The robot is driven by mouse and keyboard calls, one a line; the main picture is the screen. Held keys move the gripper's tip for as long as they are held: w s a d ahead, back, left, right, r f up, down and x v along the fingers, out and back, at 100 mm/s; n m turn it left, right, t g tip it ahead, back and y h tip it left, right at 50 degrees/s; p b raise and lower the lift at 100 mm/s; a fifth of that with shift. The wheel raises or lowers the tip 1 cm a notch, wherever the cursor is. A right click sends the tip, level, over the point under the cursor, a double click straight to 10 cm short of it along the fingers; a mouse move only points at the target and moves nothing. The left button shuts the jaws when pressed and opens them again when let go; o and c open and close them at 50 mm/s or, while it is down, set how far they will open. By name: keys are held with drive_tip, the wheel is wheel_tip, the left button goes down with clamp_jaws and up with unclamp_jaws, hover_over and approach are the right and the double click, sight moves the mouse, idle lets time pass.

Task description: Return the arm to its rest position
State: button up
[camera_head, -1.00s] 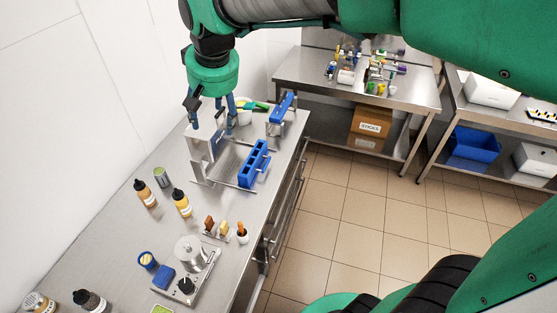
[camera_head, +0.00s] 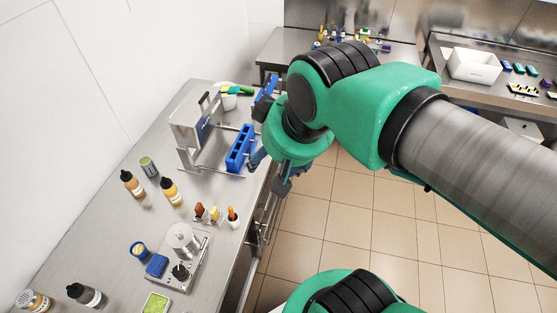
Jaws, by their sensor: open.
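My gripper (camera_head: 270,172) hangs below the green wrist, just past the right edge of the steel counter (camera_head: 103,215). Its dark fingers are partly hidden by the wrist. It is open, and nothing shows between the fingers. The blue slotted rack (camera_head: 240,148) stands on the counter just left of the gripper. The steel frame holder (camera_head: 188,127) stands behind and left of that rack.
Bottles (camera_head: 132,184), a metal pot (camera_head: 182,239) on a plate and small orange-topped tools (camera_head: 233,216) stand on the counter. The tiled floor (camera_head: 385,225) is clear.

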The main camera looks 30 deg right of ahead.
drive_tip(key=shift+s+d+f, duration=0.15)
drive_tip(key=shift+s+f, duration=0.2)
drive_tip(key=shift+s, duration=0.25)
wheel_tip(320, 180, down, 13)
drive_tip(key=b, duration=1.2)
drive_tip(key=shift+r+b, duration=0.15)
drive_tip(key=shift+b, duration=0.25)
drive_tip(key=o, duration=1)
